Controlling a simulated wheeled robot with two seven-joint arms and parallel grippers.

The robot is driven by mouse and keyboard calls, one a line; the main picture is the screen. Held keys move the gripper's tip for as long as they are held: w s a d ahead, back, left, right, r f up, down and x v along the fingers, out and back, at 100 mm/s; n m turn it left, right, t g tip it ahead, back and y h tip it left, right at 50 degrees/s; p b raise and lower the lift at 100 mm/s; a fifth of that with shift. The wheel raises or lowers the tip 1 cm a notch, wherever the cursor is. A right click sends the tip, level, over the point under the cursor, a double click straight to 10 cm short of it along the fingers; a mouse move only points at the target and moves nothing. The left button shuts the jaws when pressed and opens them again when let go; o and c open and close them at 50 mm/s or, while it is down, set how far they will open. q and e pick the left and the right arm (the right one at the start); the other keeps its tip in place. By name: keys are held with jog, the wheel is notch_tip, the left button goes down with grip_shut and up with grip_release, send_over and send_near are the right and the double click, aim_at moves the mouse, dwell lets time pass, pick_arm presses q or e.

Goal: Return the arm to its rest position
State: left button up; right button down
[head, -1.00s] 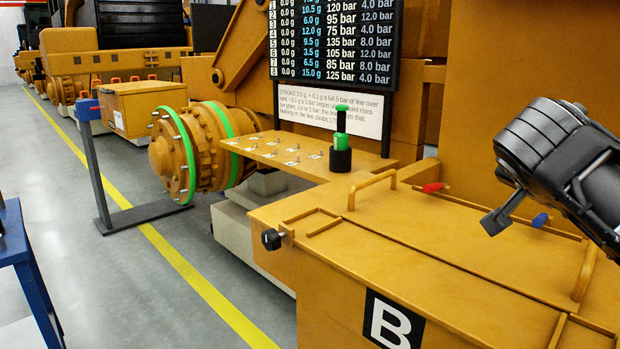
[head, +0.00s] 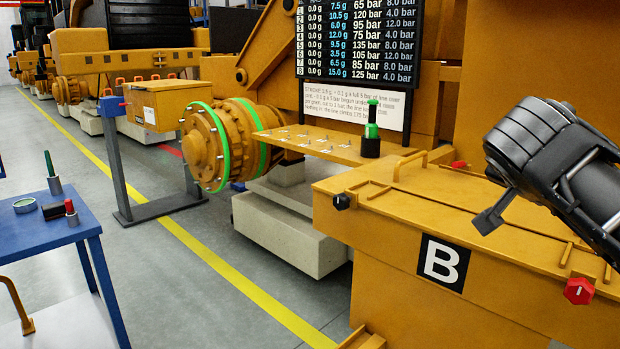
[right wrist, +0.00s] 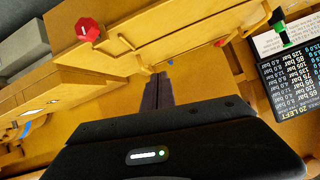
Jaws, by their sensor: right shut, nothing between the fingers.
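My right gripper (head: 489,219) enters from the right in the head view and hangs over the orange cabinet marked B (head: 390,262). Its fingers are together and empty. In the right wrist view the shut fingers of my right gripper (right wrist: 157,80) point at the orange bodywork, with nothing between them. The far parts of the cabinet beneath the arm are hidden by it. My left gripper does not show in either view.
A green and black bottle-like tool (head: 371,130) stands on the shelf by the data board (head: 357,45). A red knob (head: 579,291) sits at the cabinet's right. A blue table (head: 60,238) with small items stands left. Grey floor (head: 170,290) lies between.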

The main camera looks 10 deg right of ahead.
jog(key=w+a+f+n+t+y, duration=0.2)
jog(key=w+a+f+n+y, duration=0.3)
jog(key=a, duration=0.3)
jog(key=w+a+f+n+t+y, duration=0.1)
jog(key=w+a+f+n+y, duration=0.2)
jog(key=w+a+f+n, duration=0.4)
jog(key=a+f+g+y, duration=0.15)
jog(key=a+f, duration=0.35)
jog(key=f, duration=0.5)
jog(key=a+f+n+g+y, duration=0.15)
jog(key=a+f, duration=0.35)
jog(key=f, duration=0.6)
jog(key=a+f+y, duration=0.2)
jog(key=a+f, duration=0.3)
jog(key=f, duration=0.5)
jog(key=s+a+f+m+g, duration=0.1)
jog(key=s+f+g, duration=0.1)
jog(key=s+f, duration=0.7)
jog(key=s+f+m+g, duration=0.1)
jog(key=s+f+g, duration=0.1)
jog(key=s+f, duration=0.75)
jog(key=s+f+m+g, duration=0.1)
jog(key=s+f+g, duration=0.2)
jog(key=s+f, duration=0.75)
notch_tip(320, 180, up, 16)
jog(key=p, duration=1.5)
jog(key=shift+s+a+p, duration=0.3)
jog(key=shift+p, duration=0.05)
jog(key=shift+f+m, duration=0.15)
jog(key=shift+m, duration=0.1)
